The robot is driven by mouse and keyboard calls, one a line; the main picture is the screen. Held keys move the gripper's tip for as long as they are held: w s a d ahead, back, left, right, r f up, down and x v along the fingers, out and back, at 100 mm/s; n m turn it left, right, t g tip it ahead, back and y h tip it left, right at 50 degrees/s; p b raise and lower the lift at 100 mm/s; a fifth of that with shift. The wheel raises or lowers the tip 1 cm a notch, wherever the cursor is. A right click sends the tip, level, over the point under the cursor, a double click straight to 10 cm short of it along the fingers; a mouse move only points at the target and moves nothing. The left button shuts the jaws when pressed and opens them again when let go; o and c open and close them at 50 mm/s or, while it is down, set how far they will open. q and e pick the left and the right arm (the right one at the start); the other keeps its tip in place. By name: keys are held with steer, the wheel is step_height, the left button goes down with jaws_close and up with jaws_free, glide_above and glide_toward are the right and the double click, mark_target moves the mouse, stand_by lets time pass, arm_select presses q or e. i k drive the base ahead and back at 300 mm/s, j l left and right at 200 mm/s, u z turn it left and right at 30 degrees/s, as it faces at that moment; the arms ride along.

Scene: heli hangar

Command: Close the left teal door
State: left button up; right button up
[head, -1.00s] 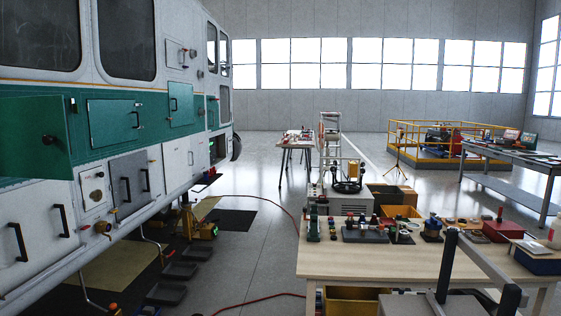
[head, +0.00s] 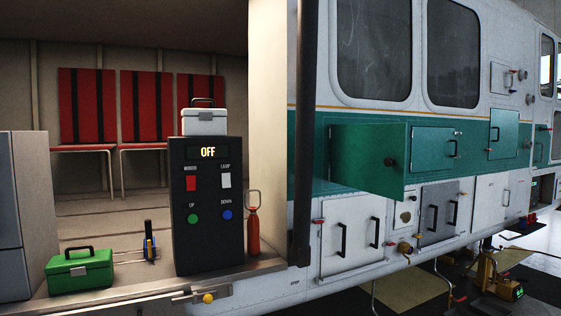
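The left teal door (head: 366,160) stands swung out from the teal band on the white helicopter's side, right of centre in the head view. A round dark knob (head: 389,163) sits near its right edge. The opening behind it is mostly hidden by the door. To its right, a second teal door (head: 432,148) with a black handle lies flat against the side. A third teal door (head: 503,134) farther right also lies flat. Neither of my grippers shows in the head view.
Left of the door is the open cabin with red seats (head: 138,105), a black control box (head: 209,205) reading OFF, a green case (head: 80,270) and a red extinguisher (head: 253,230) on its sill. Grey lower panels (head: 352,238) with handles lie under the door.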

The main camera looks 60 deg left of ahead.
mark_target(370, 158)
steer(key=u, duration=1.6)
